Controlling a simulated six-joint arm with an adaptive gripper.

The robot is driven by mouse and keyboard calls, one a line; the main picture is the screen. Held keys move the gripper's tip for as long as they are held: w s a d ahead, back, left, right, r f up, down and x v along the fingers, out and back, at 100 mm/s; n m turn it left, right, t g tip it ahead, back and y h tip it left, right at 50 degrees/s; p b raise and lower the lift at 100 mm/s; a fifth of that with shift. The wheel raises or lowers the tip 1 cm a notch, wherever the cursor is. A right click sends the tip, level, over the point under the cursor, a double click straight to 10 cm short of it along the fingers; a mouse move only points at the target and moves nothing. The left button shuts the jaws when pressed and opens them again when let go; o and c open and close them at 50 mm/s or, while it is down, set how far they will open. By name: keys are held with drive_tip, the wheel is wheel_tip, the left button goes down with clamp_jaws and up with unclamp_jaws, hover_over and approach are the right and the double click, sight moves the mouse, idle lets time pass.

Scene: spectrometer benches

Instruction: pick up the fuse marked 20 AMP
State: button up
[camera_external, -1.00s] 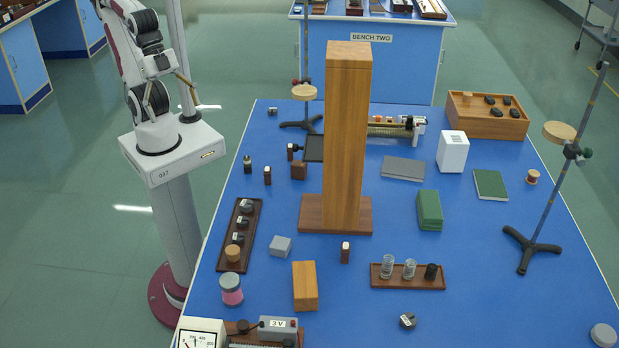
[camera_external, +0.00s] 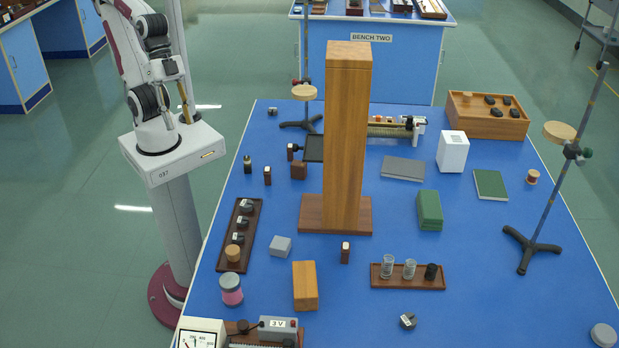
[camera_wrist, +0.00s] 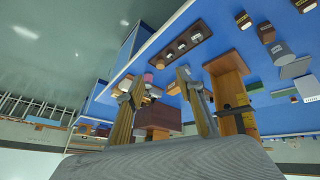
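Several small dark blocks with pale labels stand on the blue bench: one at the left (camera_external: 267,176), one near the middle (camera_external: 346,253), one at the front (camera_external: 408,321). No label reads as 20 AMP at this size, so I cannot tell which is that fuse. Labelled blocks also show in the wrist view, one at the top right (camera_wrist: 243,20). My gripper (camera_external: 183,102) is beside the bench's left side, near my base, away from these blocks. In the wrist view its two tan fingers (camera_wrist: 160,82) are apart, and I see nothing held between them.
A tall wooden tower (camera_external: 347,140) rises mid-bench and blocks the view behind it. A brown tray (camera_external: 228,266) holds labelled black pieces at the left. A wooden block (camera_external: 305,287), a jar (camera_external: 231,290) and a glass rack (camera_external: 408,283) stand in front. A stand (camera_external: 540,215) is at right.

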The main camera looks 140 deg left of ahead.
sight(290, 149)
drive_tip(key=w+a+f+n+t, duration=0.15)
drive_tip(key=w+a+n, duration=0.3)
drive_tip(key=w, duration=0.45)
drive_tip(key=w+a+f+n+t, duration=0.1)
drive_tip(key=w+a+f+n, duration=0.1)
drive_tip(key=w+a+n, duration=0.45)
drive_tip(key=w+a+f+n+y, duration=0.2)
drive_tip(key=w+a+f+y, duration=0.15)
drive_tip(key=a, duration=0.35)
drive_tip(key=a+f+n+g+y, duration=0.3)
drive_tip(key=a+f+n, duration=0.15)
drive_tip(key=a, duration=0.45)
drive_tip(key=a+f+n+g+y, duration=0.3)
drive_tip(key=a+f, duration=0.2)
drive_tip(key=a, duration=0.4)
drive_tip(key=s+f+n+g, duration=0.1)
drive_tip(key=s+f+g, duration=0.1)
drive_tip(key=s+g, duration=0.1)
drive_tip(key=s+d+f+n+g, duration=0.1)
drive_tip(key=s+f+n+g, duration=0.1)
drive_tip(key=s+g, duration=0.2)
drive_tip(key=s+d+f+n+g, duration=0.1)
drive_tip(key=s+f+g, duration=0.1)
drive_tip(key=s+g, duration=0.1)
drive_tip(key=shift+s+d+n+g+y, duration=0.15)
drive_tip(key=shift+s+n+g+y, duration=0.15)
drive_tip(key=shift+s, duration=0.5)
drive_tip(key=shift+s+d+f+g, duration=0.1)
drive_tip(key=shift+s+d+g, duration=0.2)
drive_tip(key=shift+d+g, duration=0.05)
